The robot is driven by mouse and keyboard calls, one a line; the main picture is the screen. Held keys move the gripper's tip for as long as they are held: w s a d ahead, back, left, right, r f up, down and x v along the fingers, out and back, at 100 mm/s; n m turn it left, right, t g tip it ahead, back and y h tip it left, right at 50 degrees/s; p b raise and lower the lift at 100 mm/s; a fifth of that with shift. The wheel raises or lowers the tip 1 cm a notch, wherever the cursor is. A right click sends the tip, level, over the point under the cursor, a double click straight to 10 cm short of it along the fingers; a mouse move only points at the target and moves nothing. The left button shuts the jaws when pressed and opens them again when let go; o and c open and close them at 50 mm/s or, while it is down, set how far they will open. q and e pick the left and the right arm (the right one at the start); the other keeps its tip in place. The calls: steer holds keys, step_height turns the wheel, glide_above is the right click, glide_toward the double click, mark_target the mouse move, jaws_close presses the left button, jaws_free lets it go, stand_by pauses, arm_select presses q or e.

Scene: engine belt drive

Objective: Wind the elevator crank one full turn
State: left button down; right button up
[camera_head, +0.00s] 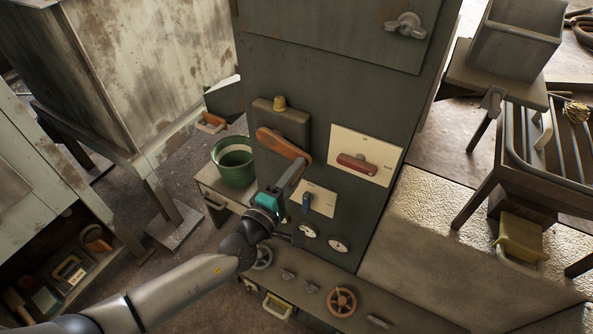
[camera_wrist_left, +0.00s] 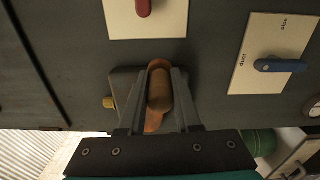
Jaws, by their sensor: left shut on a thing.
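The elevator crank (camera_head: 278,142) is a brown-orange arm on a dark box on the front of a tall grey-green cabinet. In the head view the arm slants down to the right from its hub. My left gripper (camera_head: 298,167) reaches up from below and is at the crank's lower right end. In the left wrist view the fingers (camera_wrist_left: 160,90) stand on both sides of the brown grip (camera_wrist_left: 160,88) and are shut on it. The fingers and the grip hide part of the crank arm behind them. My right gripper is not in view.
A yellow knob (camera_head: 280,102) tops the crank's box. A red lever on a white plate (camera_head: 338,147) is to the right, a blue lever (camera_head: 306,204) below. A green bucket (camera_head: 233,162) stands left. A red handwheel (camera_head: 342,301) and small handles are lower down.

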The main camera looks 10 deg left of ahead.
arm_select(q)
steer(key=shift+f, duration=0.15)
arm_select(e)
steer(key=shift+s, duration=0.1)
arm_select(q)
steer(key=c, duration=0.6)
jaws_free()
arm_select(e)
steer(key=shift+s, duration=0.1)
arm_select(q)
steer(key=shift+s, duration=0.1)
steer(key=p+v, duration=0.1)
steer(key=v, duration=1.4)
steer(key=shift+p, duration=0.3)
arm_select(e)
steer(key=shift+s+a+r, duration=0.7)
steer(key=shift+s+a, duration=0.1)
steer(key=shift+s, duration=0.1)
arm_select(q)
steer(key=shift+a, duration=0.1)
